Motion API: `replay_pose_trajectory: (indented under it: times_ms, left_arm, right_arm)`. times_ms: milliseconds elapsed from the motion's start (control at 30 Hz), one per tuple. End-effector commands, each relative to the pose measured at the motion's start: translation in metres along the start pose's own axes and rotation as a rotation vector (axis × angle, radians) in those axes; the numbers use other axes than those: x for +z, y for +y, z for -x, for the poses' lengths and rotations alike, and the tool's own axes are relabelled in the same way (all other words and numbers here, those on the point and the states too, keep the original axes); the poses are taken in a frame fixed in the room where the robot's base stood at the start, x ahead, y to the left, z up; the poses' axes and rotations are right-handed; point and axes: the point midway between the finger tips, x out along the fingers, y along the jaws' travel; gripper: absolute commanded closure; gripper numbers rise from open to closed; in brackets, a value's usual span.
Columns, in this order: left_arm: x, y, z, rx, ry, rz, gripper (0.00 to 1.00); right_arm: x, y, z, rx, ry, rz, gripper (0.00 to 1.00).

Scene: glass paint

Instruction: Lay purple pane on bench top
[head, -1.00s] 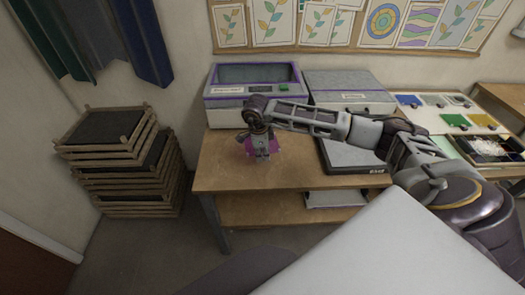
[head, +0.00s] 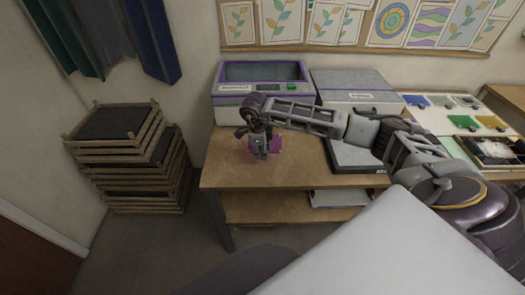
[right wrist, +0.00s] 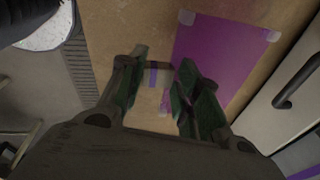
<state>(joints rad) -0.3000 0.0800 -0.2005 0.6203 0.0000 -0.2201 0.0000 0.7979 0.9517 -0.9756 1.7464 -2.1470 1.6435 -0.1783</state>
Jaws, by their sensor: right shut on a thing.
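The purple pane (head: 277,144) shows beside and behind my right gripper (head: 259,156), over the left part of the wooden bench top (head: 230,175). In the right wrist view the pane (right wrist: 220,55) is a flat purple sheet with pale corner patches, seen over the brown bench top (right wrist: 125,25). My right gripper (right wrist: 165,95) points down and is shut on the pane's near part, with a pale piece and purple strips between its fingers. The fingers hide the exact grip. I cannot tell whether the pane touches the bench. My left gripper is not in view.
A purple-trimmed machine (head: 262,82) and a grey box (head: 355,87) stand at the back of the bench. A flat grey device (head: 356,155) lies right of the pane. Stacked wooden frames (head: 130,160) stand left. The bench's front left is clear.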

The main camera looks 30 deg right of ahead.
Motion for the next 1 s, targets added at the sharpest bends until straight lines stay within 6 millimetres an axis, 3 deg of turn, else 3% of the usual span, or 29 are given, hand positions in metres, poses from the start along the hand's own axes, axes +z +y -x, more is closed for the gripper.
replay_pose_trajectory:
  times_ms: [367, 667, 1000]
  left_arm:
    - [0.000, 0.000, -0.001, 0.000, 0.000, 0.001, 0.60]
    - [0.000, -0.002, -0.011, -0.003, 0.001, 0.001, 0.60]
    - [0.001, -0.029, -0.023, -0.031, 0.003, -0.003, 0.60]
  right_arm:
    - [0.000, 0.000, -0.002, 0.000, -0.001, 0.001, 0.93]
    - [0.002, 0.002, -0.019, 0.000, -0.001, 0.001, 0.93]
    - [0.004, 0.006, -0.042, 0.000, 0.000, 0.001, 0.94]
